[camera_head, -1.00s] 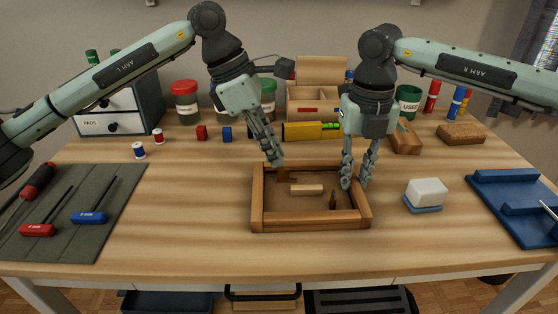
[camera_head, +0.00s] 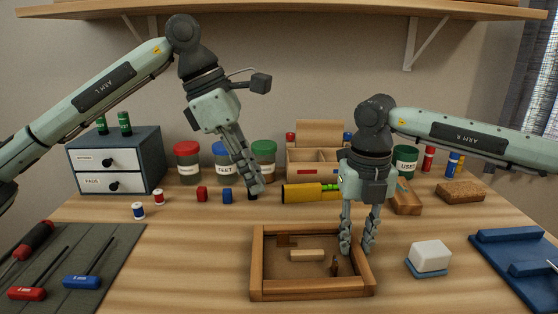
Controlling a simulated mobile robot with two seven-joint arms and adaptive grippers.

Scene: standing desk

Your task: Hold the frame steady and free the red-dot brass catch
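The wooden frame (camera_head: 312,293) lies on the desk at front centre. Inside it are a pale wooden block (camera_head: 307,256), a small brown piece (camera_head: 287,241) near the back wall and a small dark brown upright piece (camera_head: 335,266) near the right. No red dot is clear enough to identify the catch. My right gripper (camera_head: 358,251) points down with its fingers on either side of the frame's right wall; whether they press on it is unclear. My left gripper (camera_head: 257,190) is in the air behind and above the frame's back-left corner, its fingers close together, apparently empty.
A mat with tools (camera_head: 85,282) is at left. Desk around the frame's left is clear.

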